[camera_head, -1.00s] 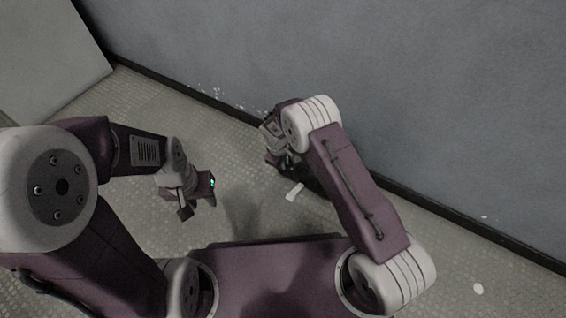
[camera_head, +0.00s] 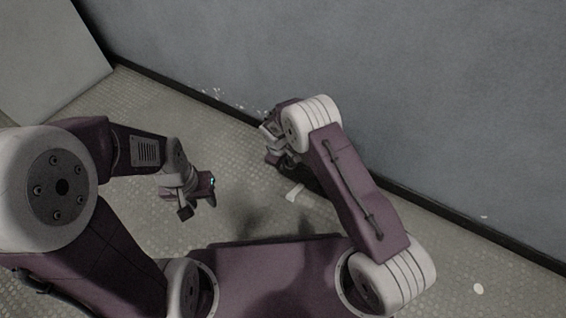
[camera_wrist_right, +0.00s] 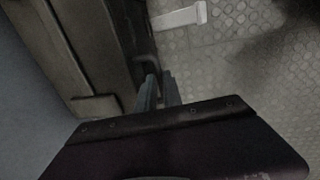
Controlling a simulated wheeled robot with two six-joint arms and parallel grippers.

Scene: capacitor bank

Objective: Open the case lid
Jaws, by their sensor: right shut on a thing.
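The case (camera_wrist_right: 95,45) fills the left of the right wrist view as a dark grey-brown body with long parallel edges and a small raised block near its lower corner. My right gripper (camera_wrist_right: 158,92) has its two bluish fingers close together at the case's right edge, where the case lid seems to be. It is shut on that edge; the exact contact is dark. In the head view my right arm covers most of the case. My left gripper (camera_head: 190,205) hangs over the floor, apart from the case; whether its fingers are open is unclear.
A grey wall (camera_head: 350,70) with a dark skirting runs behind my right gripper. A white flat piece (camera_head: 293,192) lies on the textured floor beside it, also seen in the right wrist view (camera_wrist_right: 180,17). Floor around my left gripper is free.

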